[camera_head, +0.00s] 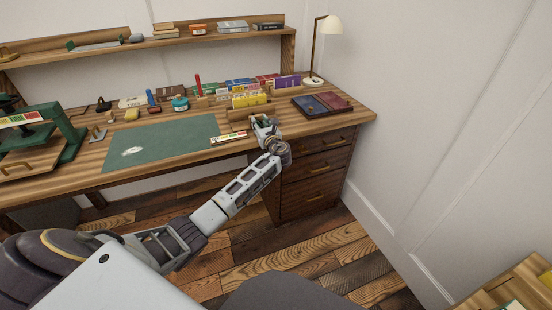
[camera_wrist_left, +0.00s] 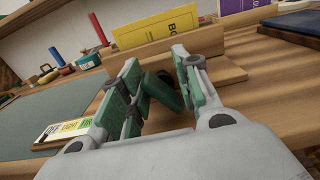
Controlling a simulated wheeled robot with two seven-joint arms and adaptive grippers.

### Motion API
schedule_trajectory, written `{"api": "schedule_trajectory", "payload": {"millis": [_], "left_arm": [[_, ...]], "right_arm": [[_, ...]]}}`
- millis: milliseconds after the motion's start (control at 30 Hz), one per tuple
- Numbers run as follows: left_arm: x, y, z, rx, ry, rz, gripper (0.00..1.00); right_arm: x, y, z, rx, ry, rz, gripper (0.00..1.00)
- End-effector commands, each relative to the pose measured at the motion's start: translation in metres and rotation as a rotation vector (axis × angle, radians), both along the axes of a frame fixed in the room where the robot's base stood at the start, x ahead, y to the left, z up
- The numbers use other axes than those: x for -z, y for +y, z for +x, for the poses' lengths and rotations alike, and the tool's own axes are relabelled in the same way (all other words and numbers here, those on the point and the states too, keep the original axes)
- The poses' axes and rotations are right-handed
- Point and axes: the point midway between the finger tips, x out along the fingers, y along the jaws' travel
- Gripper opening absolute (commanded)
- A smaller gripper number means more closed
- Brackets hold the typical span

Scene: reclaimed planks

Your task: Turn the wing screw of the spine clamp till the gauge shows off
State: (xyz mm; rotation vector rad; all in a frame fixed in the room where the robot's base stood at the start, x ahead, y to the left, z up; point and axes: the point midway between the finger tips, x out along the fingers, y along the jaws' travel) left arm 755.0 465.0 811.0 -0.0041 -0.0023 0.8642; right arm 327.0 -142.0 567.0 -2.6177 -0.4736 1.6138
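The spine clamp (camera_wrist_left: 160,50) is a wooden block at the right of the desk mat, with a yellow book standing in it. It also shows in the head view (camera_head: 240,114). Its dark green wing screw (camera_wrist_left: 165,92) sits tilted on the near side. The gauge (camera_wrist_left: 68,130) is a strip with white, yellow and green fields on the desk, left of my gripper; I cannot make out its pointer. My left gripper (camera_wrist_left: 156,62) has its green-padded fingers apart, one on each side of the wing screw. In the head view it (camera_head: 264,124) hides the screw. My right gripper is out of view.
A green mat (camera_head: 165,142) covers the desk's middle. A green press (camera_head: 62,130) stands at the left. Several books, a red post and a teal pot line the back.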

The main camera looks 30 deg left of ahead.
Motion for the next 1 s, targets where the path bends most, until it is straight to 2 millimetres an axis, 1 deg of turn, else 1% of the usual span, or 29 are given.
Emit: {"api": "schedule_trajectory", "payload": {"millis": [467, 600, 1000], "left_arm": [[0.001, -0.002, 0.002, 0.001, 0.163, 0.140, 0.31], [0.000, -0.017, -0.010, 0.003, 0.162, 0.137, 0.31], [0.000, -0.053, -0.042, 0.003, 0.160, 0.136, 0.31]], "right_arm": [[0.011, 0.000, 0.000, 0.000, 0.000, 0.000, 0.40], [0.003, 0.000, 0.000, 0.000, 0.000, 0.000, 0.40], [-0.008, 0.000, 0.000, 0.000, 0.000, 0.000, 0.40]]}}
